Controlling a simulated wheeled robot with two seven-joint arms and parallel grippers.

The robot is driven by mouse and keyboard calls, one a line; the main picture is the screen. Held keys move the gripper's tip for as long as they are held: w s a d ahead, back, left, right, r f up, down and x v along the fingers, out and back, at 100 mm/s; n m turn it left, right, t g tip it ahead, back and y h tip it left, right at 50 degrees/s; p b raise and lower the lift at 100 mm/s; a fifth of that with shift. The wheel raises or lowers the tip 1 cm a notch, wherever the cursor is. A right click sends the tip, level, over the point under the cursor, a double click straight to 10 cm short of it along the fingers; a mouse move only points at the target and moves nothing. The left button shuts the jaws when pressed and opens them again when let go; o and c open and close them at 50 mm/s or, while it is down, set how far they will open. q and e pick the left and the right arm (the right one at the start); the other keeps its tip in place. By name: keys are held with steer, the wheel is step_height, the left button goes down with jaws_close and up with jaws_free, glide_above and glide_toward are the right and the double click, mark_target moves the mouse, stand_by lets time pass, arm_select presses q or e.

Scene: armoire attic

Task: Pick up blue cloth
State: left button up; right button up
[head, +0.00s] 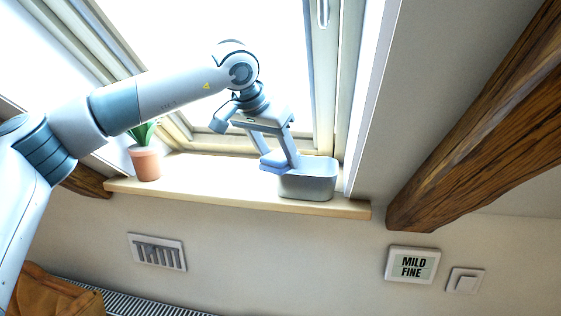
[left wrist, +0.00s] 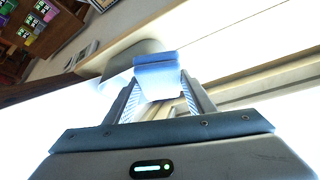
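The blue cloth (head: 273,164) is a small folded block at the left side of a grey bin on the window sill. In the left wrist view the blue cloth (left wrist: 157,78) fills the space between my two fingers, with a finger against each side. My left gripper (head: 280,158) reaches down from above, and its fingers are closed on the cloth. In the left wrist view my left gripper (left wrist: 159,85) shows both fingers from behind. Whether the cloth touches the sill or the bin cannot be told. My right gripper is not in view.
The grey bin (head: 308,185) stands on the sill (head: 220,190) just right of the cloth. A potted plant (head: 146,163) stands at the sill's left end. A wooden beam (head: 470,120) slopes at the right. Bare sill lies between plant and gripper.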

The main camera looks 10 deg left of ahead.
mark_target(277, 158)
arm_select(q)
steer(key=shift+c, duration=0.9)
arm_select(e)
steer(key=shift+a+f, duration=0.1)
